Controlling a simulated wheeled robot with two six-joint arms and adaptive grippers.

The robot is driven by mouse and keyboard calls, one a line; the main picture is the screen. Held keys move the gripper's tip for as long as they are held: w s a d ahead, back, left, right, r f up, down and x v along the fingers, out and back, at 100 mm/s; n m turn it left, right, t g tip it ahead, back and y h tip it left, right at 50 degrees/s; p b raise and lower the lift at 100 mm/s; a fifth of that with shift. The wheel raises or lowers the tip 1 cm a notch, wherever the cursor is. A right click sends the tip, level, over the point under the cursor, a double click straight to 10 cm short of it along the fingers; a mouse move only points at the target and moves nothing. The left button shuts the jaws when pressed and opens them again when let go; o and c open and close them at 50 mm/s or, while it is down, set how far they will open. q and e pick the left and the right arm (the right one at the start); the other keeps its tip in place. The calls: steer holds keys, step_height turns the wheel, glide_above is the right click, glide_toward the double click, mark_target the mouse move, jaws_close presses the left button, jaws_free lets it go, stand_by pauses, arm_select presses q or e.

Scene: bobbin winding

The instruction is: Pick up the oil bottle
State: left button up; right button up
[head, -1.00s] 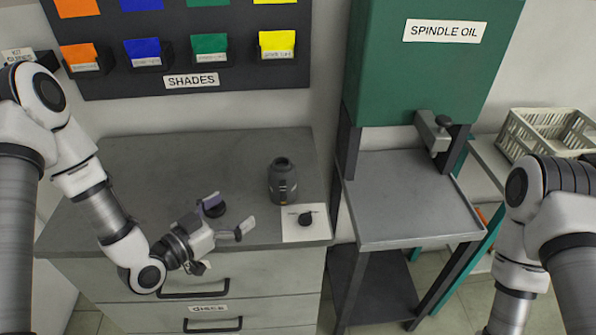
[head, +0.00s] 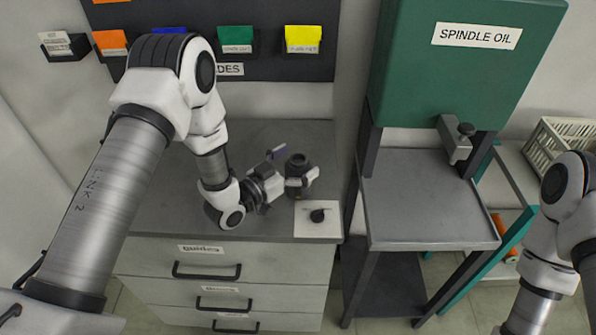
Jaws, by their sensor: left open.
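A green spindle oil tank (head: 450,80) with a tap (head: 455,140) stands over a bare metal shelf (head: 425,215) to the right. Coloured bins hang behind.

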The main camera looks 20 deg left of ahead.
arm_select(q)
steer(key=shift+w+d, duration=0.1)
steer(key=shift+f, duration=0.1)
steer(key=c, duration=0.5)
jaws_close()
